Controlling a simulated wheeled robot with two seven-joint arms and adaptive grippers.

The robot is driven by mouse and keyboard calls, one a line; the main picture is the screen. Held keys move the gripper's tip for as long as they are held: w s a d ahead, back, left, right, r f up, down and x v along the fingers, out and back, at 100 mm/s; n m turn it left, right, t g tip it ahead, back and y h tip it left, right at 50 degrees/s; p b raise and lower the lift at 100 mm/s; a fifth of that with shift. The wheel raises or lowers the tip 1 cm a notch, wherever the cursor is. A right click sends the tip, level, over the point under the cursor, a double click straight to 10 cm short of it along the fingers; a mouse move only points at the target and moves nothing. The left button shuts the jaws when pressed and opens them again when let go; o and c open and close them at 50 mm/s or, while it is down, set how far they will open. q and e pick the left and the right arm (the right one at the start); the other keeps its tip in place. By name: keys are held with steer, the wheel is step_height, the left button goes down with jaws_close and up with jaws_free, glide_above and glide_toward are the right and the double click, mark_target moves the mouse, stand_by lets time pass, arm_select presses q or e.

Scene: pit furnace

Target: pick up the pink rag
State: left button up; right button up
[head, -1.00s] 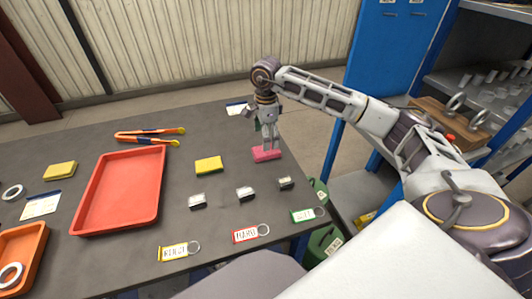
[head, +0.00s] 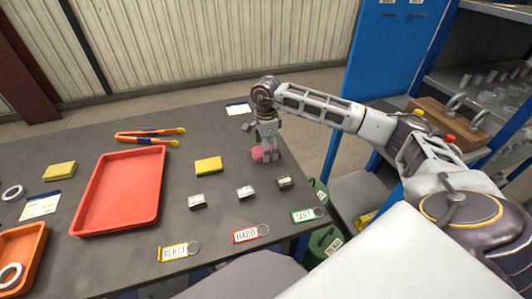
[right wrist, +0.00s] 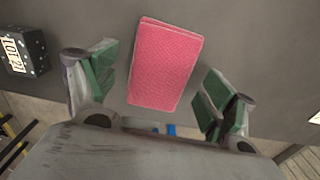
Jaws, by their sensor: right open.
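The pink rag (head: 258,155) lies flat on the dark table near its right edge, partly hidden by my right gripper in the head view. My right gripper (head: 265,156) points down over it. In the right wrist view the rag (right wrist: 165,64) lies between the two spread green-padded fingers (right wrist: 157,97), with a gap on each side. The gripper is open and empty. Whether the fingertips touch the table I cannot tell. My left gripper is not in view.
A yellow rag (head: 208,165) lies left of the pink one. Small dark blocks (head: 246,193) and key tags (head: 251,234) lie in front. A red tray (head: 118,190) and orange tongs (head: 150,137) are further left. A blue cabinet (head: 382,60) stands beyond the table's right side.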

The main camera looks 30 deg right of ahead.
steer(key=shift+f, duration=0.25)
steer(key=c, duration=1.1)
